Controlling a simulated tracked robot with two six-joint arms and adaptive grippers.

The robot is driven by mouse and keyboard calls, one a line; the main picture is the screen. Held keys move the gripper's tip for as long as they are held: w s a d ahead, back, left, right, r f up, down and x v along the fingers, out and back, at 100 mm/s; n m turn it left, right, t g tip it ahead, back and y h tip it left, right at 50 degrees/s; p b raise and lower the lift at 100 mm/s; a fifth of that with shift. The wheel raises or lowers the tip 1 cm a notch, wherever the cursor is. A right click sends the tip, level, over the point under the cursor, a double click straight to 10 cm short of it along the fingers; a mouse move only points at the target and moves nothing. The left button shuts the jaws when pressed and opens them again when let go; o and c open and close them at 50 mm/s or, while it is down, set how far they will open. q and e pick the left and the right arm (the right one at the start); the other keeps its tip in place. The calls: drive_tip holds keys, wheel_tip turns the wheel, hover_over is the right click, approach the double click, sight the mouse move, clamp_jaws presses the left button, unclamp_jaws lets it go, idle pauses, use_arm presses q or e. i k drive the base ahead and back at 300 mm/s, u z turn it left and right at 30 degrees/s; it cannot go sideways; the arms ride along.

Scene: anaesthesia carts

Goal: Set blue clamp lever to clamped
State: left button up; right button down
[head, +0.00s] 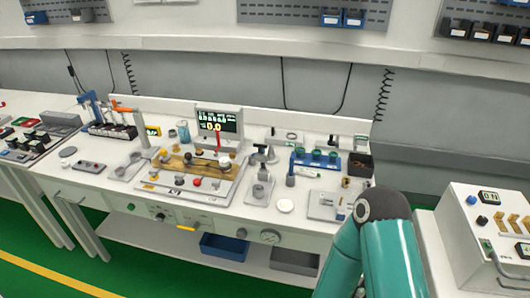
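I cannot tell for certain which part is the blue clamp lever. An upright blue part (89,105) stands at the left of the white bench, behind a row of dark blocks. A small fixture on a light plate (322,205) at the right front of the bench has small blue bits by it, too small to make out and partly close behind my arm. A teal arm of mine rises at the lower right, in front of the bench's right end. Neither of my grippers shows in this view.
The white bench (110,182) is crowded with a small display (218,123), a wooden board (187,163), a blue rack (316,161) and a dark bin (360,165). A white control box (460,225) stands at the right. Blue and grey bins sit on the lower shelf.

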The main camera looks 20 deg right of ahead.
sight(251, 157)
drive_tip(key=z, duration=0.1)
drive_tip(key=i, duration=0.95)
drive_tip(key=u, duration=0.05)
